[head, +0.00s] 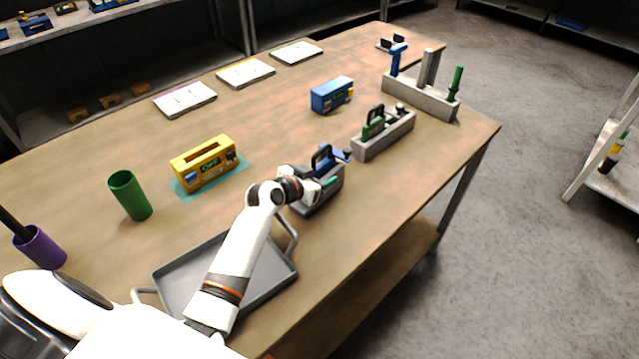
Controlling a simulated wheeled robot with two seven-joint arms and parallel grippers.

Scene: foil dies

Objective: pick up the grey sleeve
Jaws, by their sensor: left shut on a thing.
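The grey sleeve (328,197) is a dark grey box-like piece near the front edge of the wooden table, right of centre. My left gripper (322,186) is at its upper side and appears shut on it. The gripper and wrist hide much of the near face. A blue piece with a dark handle (324,158) shows directly behind the gripper; I cannot tell whether it sits in the sleeve. I cannot tell whether the sleeve is clear of the table. My right gripper is not in view.
A grey tray (178,292) lies under my left forearm. A yellow box (203,170) on a teal mat, a green cup (130,196) and a purple cup (42,249) stand left. A grey holder (372,146), a rack (420,97) and a blue box (331,95) stand beyond.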

